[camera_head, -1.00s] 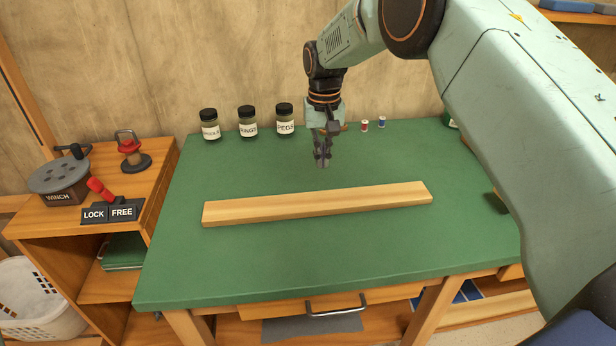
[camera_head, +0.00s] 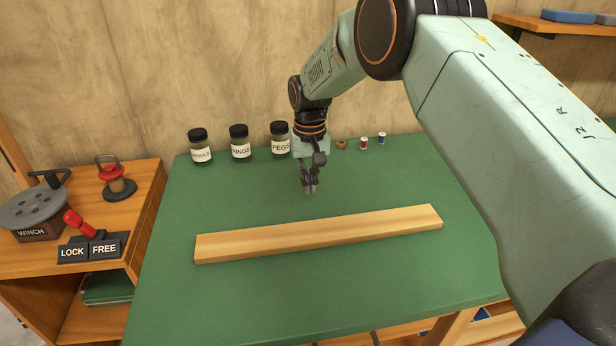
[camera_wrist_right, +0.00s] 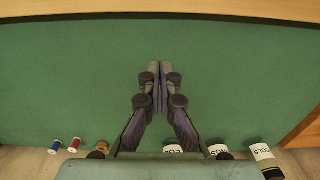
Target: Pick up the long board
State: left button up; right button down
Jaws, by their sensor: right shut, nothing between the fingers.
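The long board (camera_head: 320,234) is a pale wooden plank lying flat on the green bench top (camera_head: 400,290), slightly tilted up to the right in the head view. In the right wrist view its edge (camera_wrist_right: 160,10) runs along the top of the picture. My right gripper (camera_head: 310,190) is shut and empty. It points down behind the middle of the board, apart from it. It also shows in the right wrist view (camera_wrist_right: 160,65), fingertips together over bare green surface. My left gripper is in neither view.
Several labelled jars, among them the pegs jar (camera_head: 280,140), stand along the back edge near the wall. Small spools (camera_head: 364,143) stand right of them. A side cabinet at left carries a winch (camera_head: 36,212) and a lock/free lever (camera_head: 85,230). The bench is clear around the board.

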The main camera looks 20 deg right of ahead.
aim_at(309, 212)
notch_tip(309, 212, down, 5)
jog(key=shift+s+f+b, duration=0.1)
jog(key=shift+f+b, duration=0.1)
jog(key=shift+b, duration=0.1)
jog(key=shift+s+a+f, duration=0.1)
jog(key=shift+f, duration=0.15)
jog(key=shift+s+a+r, duration=0.1)
jog(key=shift+s+a, duration=0.05)
jog(key=shift+s, duration=0.6)
jog(key=shift+s+a+r, duration=0.1)
jog(key=shift+s, duration=0.8)
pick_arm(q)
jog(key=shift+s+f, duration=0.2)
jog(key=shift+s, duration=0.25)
pick_arm(e)
jog(key=shift+a+f, duration=0.15)
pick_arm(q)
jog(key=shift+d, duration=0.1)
pick_arm(e)
jog(key=shift+s, duration=0.15)
pick_arm(q)
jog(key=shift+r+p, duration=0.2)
jog(key=shift+p, duration=0.15)
pick_arm(e)
jog(key=shift+s, duration=0.1)
